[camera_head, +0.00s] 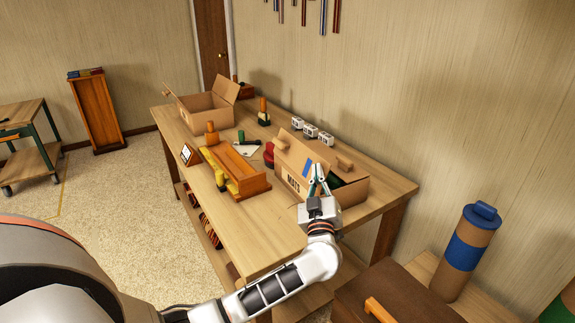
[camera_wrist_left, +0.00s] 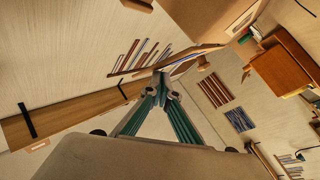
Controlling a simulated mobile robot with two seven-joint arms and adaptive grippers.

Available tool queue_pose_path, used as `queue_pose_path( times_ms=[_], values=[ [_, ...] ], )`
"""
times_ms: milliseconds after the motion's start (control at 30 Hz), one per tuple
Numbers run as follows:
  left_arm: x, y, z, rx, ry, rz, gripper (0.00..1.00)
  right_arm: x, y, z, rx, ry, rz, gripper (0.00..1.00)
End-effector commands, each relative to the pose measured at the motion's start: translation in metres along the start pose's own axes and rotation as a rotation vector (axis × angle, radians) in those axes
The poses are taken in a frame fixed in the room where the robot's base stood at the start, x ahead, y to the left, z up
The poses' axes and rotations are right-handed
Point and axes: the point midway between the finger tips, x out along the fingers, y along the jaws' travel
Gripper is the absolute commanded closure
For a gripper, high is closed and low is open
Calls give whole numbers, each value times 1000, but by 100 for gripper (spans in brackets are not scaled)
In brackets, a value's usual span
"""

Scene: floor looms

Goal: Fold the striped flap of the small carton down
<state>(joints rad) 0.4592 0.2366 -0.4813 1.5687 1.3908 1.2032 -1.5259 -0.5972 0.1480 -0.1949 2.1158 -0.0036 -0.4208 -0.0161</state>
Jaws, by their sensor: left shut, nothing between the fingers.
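An open cardboard carton (camera_head: 351,192) with dark lettering on its side stands at the near right of the workbench. One flap (camera_head: 296,156) stands up on its left side, and a blue stripe shows beside the gripper. My left gripper (camera_head: 318,172) is in front of this carton, shut and empty, fingertips pointing up near the blue stripe. In the left wrist view the closed teal fingers (camera_wrist_left: 161,84) lie just below a thin cardboard edge (camera_wrist_left: 165,62) with a bit of blue. I cannot tell whether they touch it. My right gripper is not in view.
Another open carton (camera_head: 208,113) stands at the far left of the workbench (camera_head: 262,224). A wooden block tool (camera_head: 236,168), an orange-topped bottle (camera_head: 264,112) and small white boxes (camera_head: 311,131) stand between. A blue-banded cylinder (camera_head: 468,250) stands at right. The bench's near corner is clear.

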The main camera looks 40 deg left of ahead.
Motion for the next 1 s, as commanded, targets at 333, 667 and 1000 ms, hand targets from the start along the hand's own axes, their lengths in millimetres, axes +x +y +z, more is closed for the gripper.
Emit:
queue_pose_path(
  times_ms=[333, 667, 1000],
  values=[
    [13, 20, 20, 1, -1, 0, 100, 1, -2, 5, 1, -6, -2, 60],
    [14, 21, 20, 0, -1, 0, 100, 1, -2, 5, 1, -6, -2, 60],
    [20, 28, 50, 1, -4, -2, 100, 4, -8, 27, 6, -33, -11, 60]
  ],
)
